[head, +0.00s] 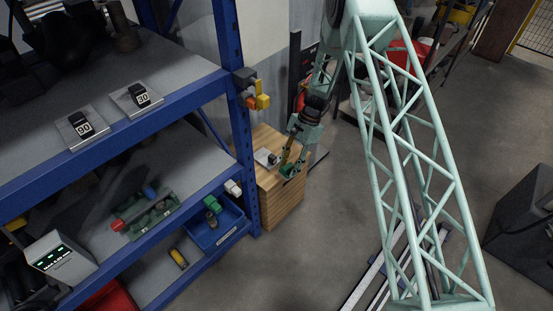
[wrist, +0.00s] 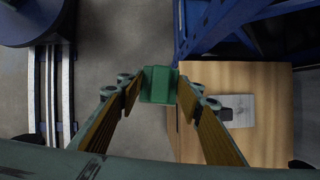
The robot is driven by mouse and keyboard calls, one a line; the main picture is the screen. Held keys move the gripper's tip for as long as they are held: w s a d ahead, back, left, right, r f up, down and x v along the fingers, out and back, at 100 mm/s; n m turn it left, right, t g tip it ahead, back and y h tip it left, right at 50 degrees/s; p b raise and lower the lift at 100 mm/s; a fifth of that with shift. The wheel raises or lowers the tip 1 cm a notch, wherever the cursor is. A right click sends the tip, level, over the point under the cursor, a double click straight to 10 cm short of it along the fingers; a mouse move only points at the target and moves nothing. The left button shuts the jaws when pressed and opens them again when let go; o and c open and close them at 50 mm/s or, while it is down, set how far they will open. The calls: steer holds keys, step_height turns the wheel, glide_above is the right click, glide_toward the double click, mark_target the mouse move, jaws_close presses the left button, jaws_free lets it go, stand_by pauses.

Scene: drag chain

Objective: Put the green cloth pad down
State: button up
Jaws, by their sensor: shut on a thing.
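The green cloth pad (wrist: 158,84) is held between the two fingertips of my gripper (wrist: 160,92) in the wrist view. The fingers have tan inner faces and are shut on its sides. In the head view the pad (head: 288,170) shows small and dark green below my gripper (head: 291,160), by the right side of a light wooden cabinet (head: 283,208). In the wrist view the pad appears over the floor, just left of the cabinet top (wrist: 260,85). Its height above the surfaces cannot be told.
A grey plate with a black piece (wrist: 237,110) lies on the cabinet top; the wood around it is bare. A blue-framed shelf (head: 228,85) stands close by. Its lower level holds a blue bin (head: 222,236). A white rail (wrist: 50,95) runs along the floor.

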steer(key=s+d+r+n+g+h, duration=0.1)
steer(key=s+d+r+n+h, duration=0.2)
steer(key=s+d+n, duration=0.7)
steer(key=s+d+r, duration=0.2)
steer(key=s+d, duration=0.1)
steer(key=shift+d+n+g+h, duration=0.25)
steer(key=shift+n+g+h, duration=0.05)
steer(key=shift+s+a, duration=0.15)
steer(key=shift+s, duration=0.05)
